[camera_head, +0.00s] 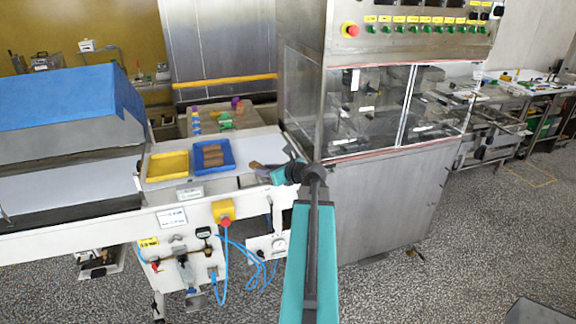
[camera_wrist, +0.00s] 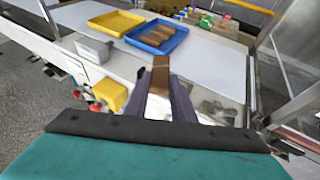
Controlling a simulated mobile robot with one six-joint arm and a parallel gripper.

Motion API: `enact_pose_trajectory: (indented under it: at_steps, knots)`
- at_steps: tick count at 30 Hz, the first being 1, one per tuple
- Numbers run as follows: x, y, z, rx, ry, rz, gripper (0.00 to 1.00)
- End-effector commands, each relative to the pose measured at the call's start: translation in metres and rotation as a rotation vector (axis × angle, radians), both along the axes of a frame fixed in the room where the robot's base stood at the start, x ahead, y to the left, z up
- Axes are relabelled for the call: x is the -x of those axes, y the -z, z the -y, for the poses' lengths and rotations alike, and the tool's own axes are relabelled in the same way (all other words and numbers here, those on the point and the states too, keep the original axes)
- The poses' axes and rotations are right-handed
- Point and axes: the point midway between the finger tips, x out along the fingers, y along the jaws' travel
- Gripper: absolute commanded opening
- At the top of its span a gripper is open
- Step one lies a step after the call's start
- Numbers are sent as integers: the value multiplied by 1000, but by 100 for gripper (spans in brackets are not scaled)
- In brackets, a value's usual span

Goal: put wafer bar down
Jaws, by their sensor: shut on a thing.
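A brown wafer bar (camera_wrist: 160,75) is held between the fingers of my gripper (camera_wrist: 168,98) in the wrist view. In the head view my gripper (camera_head: 268,169) is over the white belt, to the right of the blue tray, with the bar's brown end (camera_head: 256,165) showing at its tip. My gripper is shut on the bar. I cannot tell whether the bar touches the belt. The blue tray (camera_head: 229,150) holds several brown bars (camera_head: 213,156) lying side by side; it also shows in the wrist view (camera_wrist: 179,47).
An empty yellow tray (camera_head: 167,166) is left of the blue tray. The white belt (camera_wrist: 221,65) is clear right of the blue tray. A steel machine with a glass front (camera_head: 375,100) stands close on the right. A blue-topped hood (camera_head: 65,100) is at the left.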

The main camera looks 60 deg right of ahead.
Motion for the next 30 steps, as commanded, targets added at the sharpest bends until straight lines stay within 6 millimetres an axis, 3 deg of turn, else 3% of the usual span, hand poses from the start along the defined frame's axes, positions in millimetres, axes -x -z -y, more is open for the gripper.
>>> enact_pose_trajectory:
  at_steps: [6,15,21,30]
  knots:
    - [-50,21,-76,0,-167,-1,10]
    - [-103,48,-191,-1,-415,1,10]
    - [-125,64,-270,1,-580,2,10]
    - [-139,86,-389,0,-825,2,10]
